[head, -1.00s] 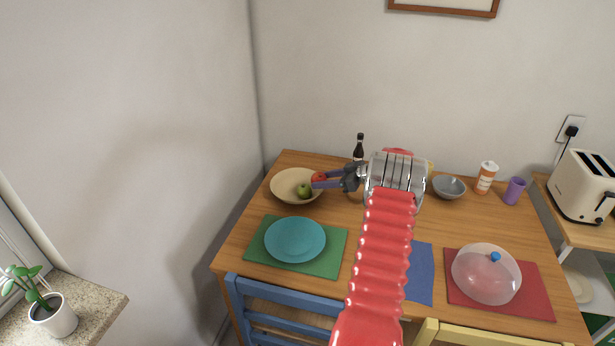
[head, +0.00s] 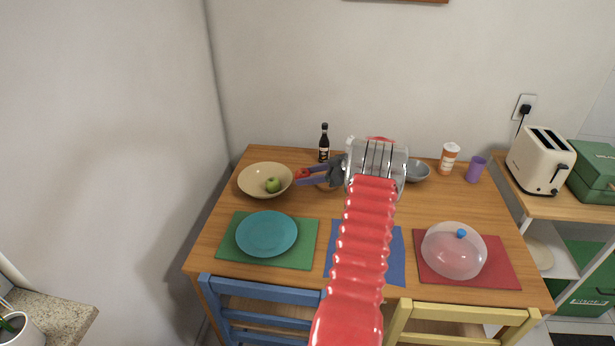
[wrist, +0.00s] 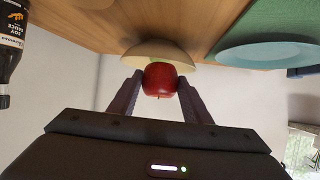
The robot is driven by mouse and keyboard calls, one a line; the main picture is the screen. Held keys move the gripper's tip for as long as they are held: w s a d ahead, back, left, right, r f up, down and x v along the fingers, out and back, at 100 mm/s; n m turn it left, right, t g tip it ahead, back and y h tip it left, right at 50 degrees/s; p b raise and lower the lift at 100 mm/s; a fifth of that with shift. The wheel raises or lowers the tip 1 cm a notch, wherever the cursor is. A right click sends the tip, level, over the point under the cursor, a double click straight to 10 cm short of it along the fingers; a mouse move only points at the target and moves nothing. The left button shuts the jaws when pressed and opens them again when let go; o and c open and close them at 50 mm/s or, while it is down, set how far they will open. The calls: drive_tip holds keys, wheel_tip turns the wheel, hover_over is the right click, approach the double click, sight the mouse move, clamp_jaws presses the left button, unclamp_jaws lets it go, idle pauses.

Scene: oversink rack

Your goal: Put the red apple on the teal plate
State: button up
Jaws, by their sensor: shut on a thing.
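The red apple (wrist: 160,80) is between the two fingers of my gripper (wrist: 158,92), which is shut on it. In the head view the apple (head: 302,174) shows at the tips of my gripper (head: 304,177), just right of the cream bowl and apparently above the table. The teal plate (head: 267,234) lies empty on the green placemat at the table's front left, nearer than my gripper. The plate also shows in the wrist view (wrist: 268,54), at the upper right.
The cream bowl (head: 252,173) holds a green apple (head: 273,185). A dark sauce bottle (head: 323,144) stands behind my gripper. A grey bowl (head: 418,171) is to the right. A clear dome (head: 454,252) covers part of the red placemat (head: 502,262). Chairs line the front edge.

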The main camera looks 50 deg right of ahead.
drive_tip(key=shift+a, duration=0.1)
drive_tip(key=w+a+n+y, duration=0.1)
drive_tip(key=w+a, duration=0.3)
drive_tip(key=a, duration=0.5)
drive_tip(key=w+a+n+g+y, duration=0.1)
drive_tip(key=w+a, duration=0.3)
drive_tip(key=a, duration=0.5)
drive_tip(key=w+a+f+n+y, duration=0.1)
drive_tip(key=w+a, duration=0.3)
drive_tip(key=a, duration=0.6)
drive_tip(key=shift+w+a+n+g+y, duration=0.1)
drive_tip(key=shift+w+n+g+y, duration=0.15)
drive_tip(key=shift+n+y, duration=0.2)
drive_tip(key=s+a+n+g+y, duration=0.1)
drive_tip(key=s+a+n, duration=0.1)
drive_tip(key=a, duration=1.3)
drive_tip(key=s+a+f+n+g+y, duration=0.1)
drive_tip(key=s+a+g+y, duration=0.1)
drive_tip(key=a, duration=1.4)
drive_tip(key=shift+s+a+n, duration=0.2)
drive_tip(key=shift+s+n, duration=0.15)
drive_tip(key=shift+s, duration=0.5)
drive_tip(key=shift+s+f, duration=0.1)
